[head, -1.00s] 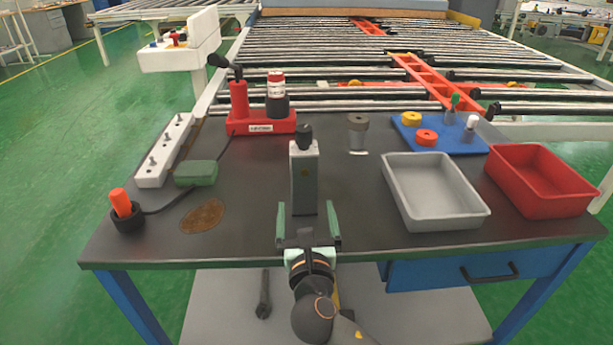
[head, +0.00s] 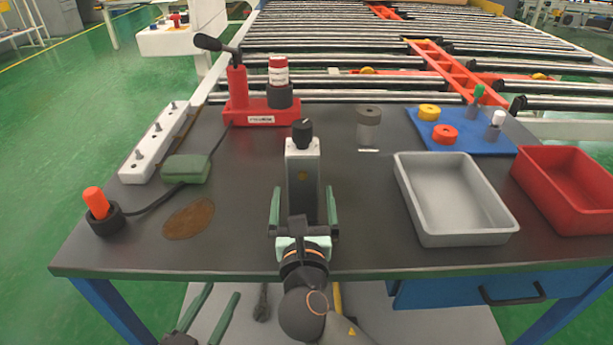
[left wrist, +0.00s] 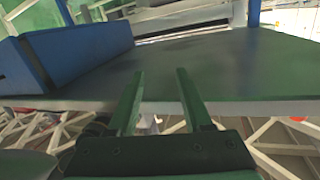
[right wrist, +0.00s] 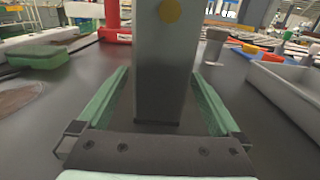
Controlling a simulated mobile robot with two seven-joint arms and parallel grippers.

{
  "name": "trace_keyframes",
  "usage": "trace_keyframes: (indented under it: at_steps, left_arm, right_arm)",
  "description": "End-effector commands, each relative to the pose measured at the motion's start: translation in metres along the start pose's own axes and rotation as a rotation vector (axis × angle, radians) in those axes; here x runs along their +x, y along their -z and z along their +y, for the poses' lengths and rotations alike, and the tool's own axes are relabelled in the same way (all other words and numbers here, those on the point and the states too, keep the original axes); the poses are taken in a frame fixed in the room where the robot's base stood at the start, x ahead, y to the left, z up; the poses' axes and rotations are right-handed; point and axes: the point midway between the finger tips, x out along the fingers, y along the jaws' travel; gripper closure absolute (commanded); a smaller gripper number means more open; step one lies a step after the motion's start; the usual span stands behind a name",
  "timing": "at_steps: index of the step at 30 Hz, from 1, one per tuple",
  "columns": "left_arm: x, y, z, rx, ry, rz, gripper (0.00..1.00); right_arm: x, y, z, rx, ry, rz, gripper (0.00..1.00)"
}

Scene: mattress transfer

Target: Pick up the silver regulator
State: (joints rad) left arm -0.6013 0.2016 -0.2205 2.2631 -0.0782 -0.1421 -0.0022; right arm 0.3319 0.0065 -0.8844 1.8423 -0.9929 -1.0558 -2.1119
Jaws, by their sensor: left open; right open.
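The silver regulator (head: 301,170) is a tall grey block with a black knob on top, standing upright near the middle of the table. My right gripper (head: 304,191) is open, with one green finger on each side of its lower part. In the right wrist view the regulator (right wrist: 165,65) stands between the two fingers, with a gap on both sides; its top is out of that picture. My left gripper (head: 223,290) is open and empty, low at the table's front edge. The left wrist view shows its fingers apart with nothing between them.
A red stand (head: 260,112) and a clear jar with a grey lid (head: 368,116) are behind the regulator. A grey tray (head: 408,200) and a red tray (head: 530,195) stand to the right.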

Motion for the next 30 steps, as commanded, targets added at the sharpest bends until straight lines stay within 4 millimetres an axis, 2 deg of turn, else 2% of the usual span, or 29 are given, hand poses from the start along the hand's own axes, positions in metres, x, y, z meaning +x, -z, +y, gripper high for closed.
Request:
trace_keyframes:
  at_steps: [4,11,30]
  left_arm:
    - [0.0006,0.0084,-0.0012,0.011,0.001,0.034,0.50]
    - [0.0006,0.0098,-0.0013,0.012,0.002,0.038,0.50]
    - [0.0006,0.0089,-0.0014,0.011,0.002,0.035,0.50]
  right_arm:
    - [-0.0019,0.0003,0.0015,0.000,0.000,0.000,0.00]
    - [-0.0020,0.0000,0.0015,0.000,0.000,0.000,0.00]
    - [-0.0017,0.0000,0.0015,0.000,0.000,0.000,0.71]
